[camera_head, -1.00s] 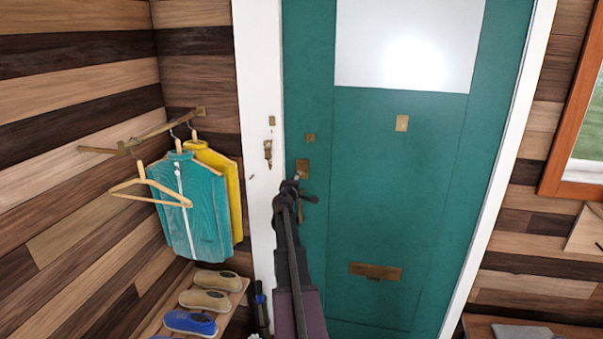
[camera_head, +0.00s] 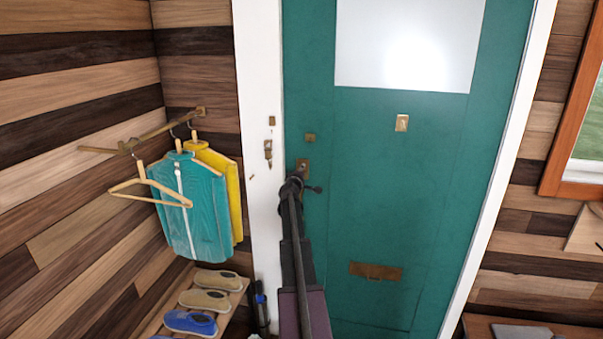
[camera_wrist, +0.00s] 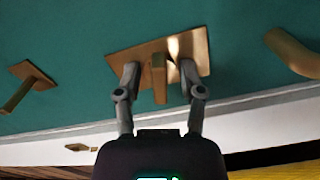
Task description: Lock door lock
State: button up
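The brass door lock plate (camera_head: 304,165) is on the left side of the teal door (camera_head: 400,210), partly hidden by my arm. In the wrist view the lock plate (camera_wrist: 196,52) carries a brass turn piece (camera_wrist: 159,80) that stands out from it. My gripper (camera_wrist: 158,76) is open, with one finger on each side of the turn piece. A gap shows between each finger and the turn piece. In the head view my gripper (camera_head: 293,182) is in front of the lock, and its fingers are hard to make out.
In the wrist view a curved brass piece (camera_wrist: 292,54) lies to the right and a smaller brass fitting (camera_wrist: 30,84) to the left. A clothes rack (camera_head: 160,131) with jackets and a shoe shelf (camera_head: 238,296) stand left of the door. The white frame (camera_head: 259,80) runs beside the lock.

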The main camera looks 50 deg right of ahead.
grip_shut()
jog(key=shift+n, duration=1.6)
jog(key=shift+o, duration=0.6)
grip_release()
jog(key=shift+a, duration=0.15)
